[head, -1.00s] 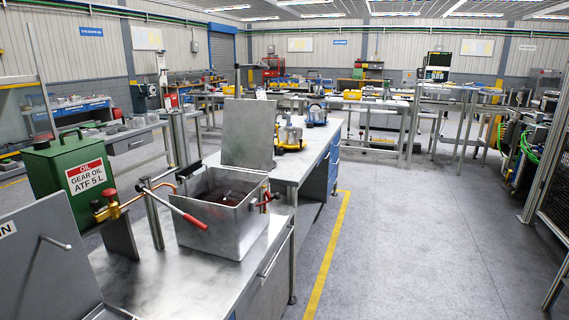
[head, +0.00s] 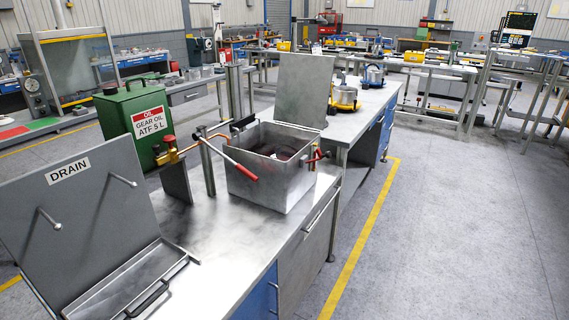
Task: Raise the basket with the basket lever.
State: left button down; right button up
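The basket lever is a thin metal rod with a red grip (head: 245,173), and it slants down across the front of an open steel tank (head: 269,185). The tank stands on the metal workbench with its lid (head: 304,90) raised upright. The inside of the tank is dark, and I cannot make out the basket clearly. A smaller red-handled fitting (head: 319,156) is on the tank's right side. Neither of my grippers is in view.
A green gear oil can (head: 122,125) stands behind a brass valve with copper pipe (head: 170,152). A DRAIN panel and tray (head: 125,285) occupy the bench's near left. Bench top (head: 190,230) is bare before the tank. Open floor (head: 450,220) lies right of the yellow line (head: 365,240).

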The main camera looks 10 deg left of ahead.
aim_at(197, 136)
jog(key=i+l+u, duration=0.4)
jog(key=i, duration=0.15)
jog(key=i+l+u, duration=0.45)
jog(key=i+j, duration=0.05)
jog(key=i, duration=0.05)
